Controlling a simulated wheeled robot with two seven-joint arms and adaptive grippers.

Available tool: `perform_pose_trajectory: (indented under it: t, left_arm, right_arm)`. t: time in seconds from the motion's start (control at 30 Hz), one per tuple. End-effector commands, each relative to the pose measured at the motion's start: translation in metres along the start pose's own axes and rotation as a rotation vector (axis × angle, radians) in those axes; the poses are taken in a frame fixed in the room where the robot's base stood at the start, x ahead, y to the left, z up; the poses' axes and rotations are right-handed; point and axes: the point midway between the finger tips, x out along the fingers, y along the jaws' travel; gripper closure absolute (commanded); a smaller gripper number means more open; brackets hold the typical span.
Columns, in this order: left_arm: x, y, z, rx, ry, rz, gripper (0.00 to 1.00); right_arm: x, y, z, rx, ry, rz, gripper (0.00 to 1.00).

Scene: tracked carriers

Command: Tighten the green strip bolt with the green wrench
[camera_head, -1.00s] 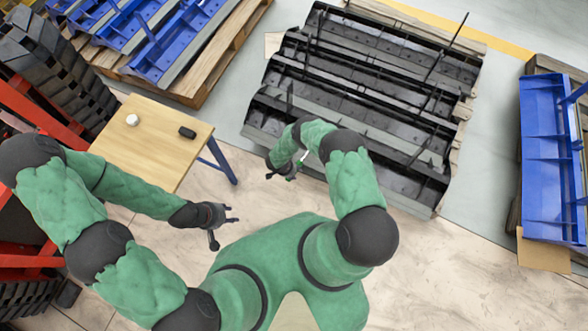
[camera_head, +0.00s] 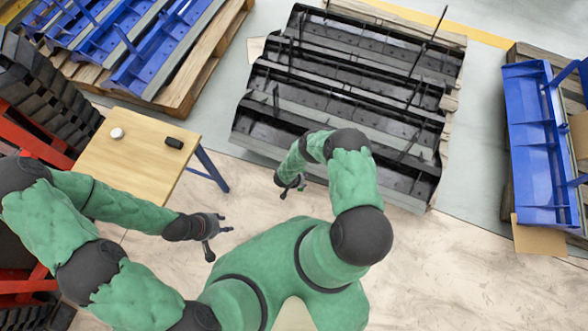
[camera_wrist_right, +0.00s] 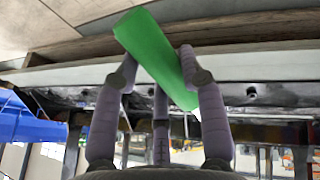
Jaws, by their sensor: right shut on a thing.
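The green wrench (camera_wrist_right: 160,58) shows in the right wrist view as a green bar, tilted between the fingers of my right gripper (camera_wrist_right: 157,75), which is shut on it. In the head view my right gripper (camera_head: 291,186) is at the near left edge of the stack of black carriers (camera_head: 340,155), with a bit of green at its fingers. The carrier's dark edge lies behind the wrench in the wrist view; I cannot tell whether they touch. I cannot make out the green strip bolt. My left gripper (camera_head: 218,228) is open and empty over the floor.
A wooden table (camera_head: 135,160) at the left bears a white round object (camera_head: 117,133) and a small black object (camera_head: 174,143). Blue carriers lie on pallets at the upper left and a blue carrier (camera_head: 535,150) stands at the right.

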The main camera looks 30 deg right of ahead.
Motion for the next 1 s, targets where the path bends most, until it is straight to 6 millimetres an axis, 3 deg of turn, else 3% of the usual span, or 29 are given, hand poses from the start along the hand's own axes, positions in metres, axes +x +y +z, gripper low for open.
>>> perform_pose_trajectory:
  t: [0.5,1.0]
  left_arm:
    - [-0.004,0.002,0.000,0.000,0.000,0.000,0.60]
    - [-0.004,0.001,0.000,0.000,0.000,0.000,0.60]
  right_arm:
    - [0.015,0.062,-0.018,-0.405,0.096,-0.005,1.00]
    - [0.018,0.073,-0.022,-0.498,0.119,-0.008,1.00]
